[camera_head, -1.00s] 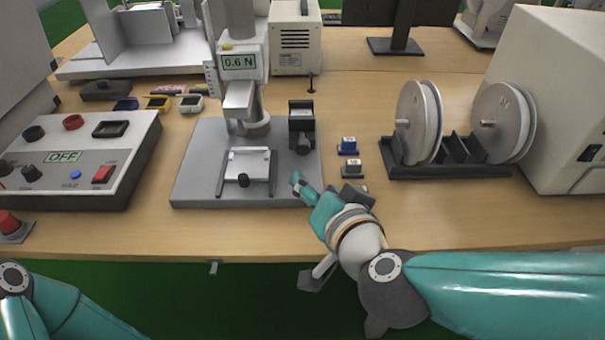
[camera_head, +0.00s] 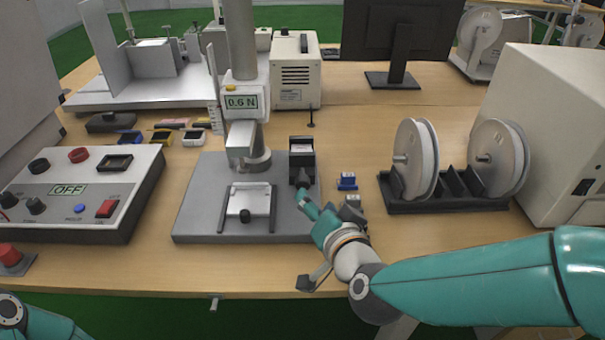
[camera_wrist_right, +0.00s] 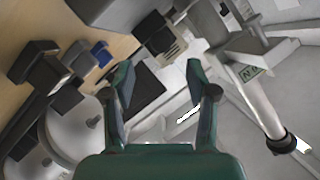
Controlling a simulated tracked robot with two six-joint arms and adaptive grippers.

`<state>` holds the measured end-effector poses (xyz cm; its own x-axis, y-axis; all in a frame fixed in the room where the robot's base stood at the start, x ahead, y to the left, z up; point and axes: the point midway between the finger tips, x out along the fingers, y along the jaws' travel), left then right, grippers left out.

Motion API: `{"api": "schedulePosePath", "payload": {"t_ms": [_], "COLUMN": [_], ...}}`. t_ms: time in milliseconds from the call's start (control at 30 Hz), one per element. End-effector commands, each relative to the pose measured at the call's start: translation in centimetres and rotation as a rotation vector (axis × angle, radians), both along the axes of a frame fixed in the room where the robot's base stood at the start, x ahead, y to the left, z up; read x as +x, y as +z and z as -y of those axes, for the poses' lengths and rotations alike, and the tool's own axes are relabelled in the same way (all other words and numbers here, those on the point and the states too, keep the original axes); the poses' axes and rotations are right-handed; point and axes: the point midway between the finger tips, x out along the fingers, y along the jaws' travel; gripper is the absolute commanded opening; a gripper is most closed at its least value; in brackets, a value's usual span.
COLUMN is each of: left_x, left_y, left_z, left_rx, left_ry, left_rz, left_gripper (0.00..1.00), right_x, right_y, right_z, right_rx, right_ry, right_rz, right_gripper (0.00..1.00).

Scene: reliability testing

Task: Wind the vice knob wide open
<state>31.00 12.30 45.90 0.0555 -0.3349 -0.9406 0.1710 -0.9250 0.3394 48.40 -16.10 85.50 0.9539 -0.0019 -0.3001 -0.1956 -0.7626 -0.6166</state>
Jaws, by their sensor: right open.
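A small dark upright block (camera_head: 301,156) with a pale top stands at the right rear of the grey base plate (camera_head: 200,200). A dark knob (camera_head: 304,187) shows low on its front. A flat light vice-like stage (camera_head: 250,200) with a black front knob (camera_head: 245,215) sits on the plate's front; the picture does not settle which is the vice knob. My right gripper (camera_head: 311,203) is open beside the block's knob, its fingers pointing at it; contact cannot be told. In the right wrist view the fingers (camera_wrist_right: 159,70) are spread with nothing held. My left gripper is out of view.
The force gauge column (camera_head: 242,100) stands behind the stage. Small blue (camera_head: 347,181) and grey blocks sit right of the plate, close to my right gripper. A spool rack (camera_head: 450,203) is further right, a control box (camera_head: 75,195) at left. Bare table lies in front.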

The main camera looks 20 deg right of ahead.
Motion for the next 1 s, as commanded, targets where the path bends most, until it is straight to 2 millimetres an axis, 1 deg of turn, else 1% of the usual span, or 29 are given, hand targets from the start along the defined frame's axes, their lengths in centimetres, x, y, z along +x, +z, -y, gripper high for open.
{"api": "schedulePosePath", "payload": {"t_ms": [33,100,133,200,400,500,667,933,967,1000], "left_x": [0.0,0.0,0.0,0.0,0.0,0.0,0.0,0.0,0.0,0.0], "left_y": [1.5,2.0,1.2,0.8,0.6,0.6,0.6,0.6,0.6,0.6], "left_z": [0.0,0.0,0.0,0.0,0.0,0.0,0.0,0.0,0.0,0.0], "left_rx": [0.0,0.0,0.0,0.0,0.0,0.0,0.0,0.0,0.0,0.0], "left_ry": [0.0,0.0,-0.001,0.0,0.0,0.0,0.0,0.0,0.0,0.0], "left_rz": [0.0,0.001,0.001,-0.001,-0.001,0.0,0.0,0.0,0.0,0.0], "left_gripper": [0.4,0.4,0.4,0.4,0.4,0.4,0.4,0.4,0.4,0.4], "right_x": [0.5,1.2,2.0,3.5,6.9,7.9,8.8,8.9,8.9,8.9], "right_y": [0.3,-0.4,-1.0,-1.6,-2.4,-2.7,-2.9,-2.9,-2.9,-2.9], "right_z": [0.0,-0.1,-0.1,-0.1,-0.1,-0.2,-0.2,-0.2,-0.2,-0.2], "right_rx": [-0.002,0.005,0.007,0.008,0.007,0.007,0.007,0.007,0.007,0.007], "right_ry": [0.001,0.006,0.004,0.004,0.005,0.006,0.006,0.006,0.006,0.006], "right_rz": [-0.009,-0.008,-0.004,-0.004,-0.002,-0.002,-0.001,0.0,0.0,0.0], "right_gripper": [0.57,0.57,0.57,0.57,0.57,0.57,0.57,0.57,0.54,0.47]}}
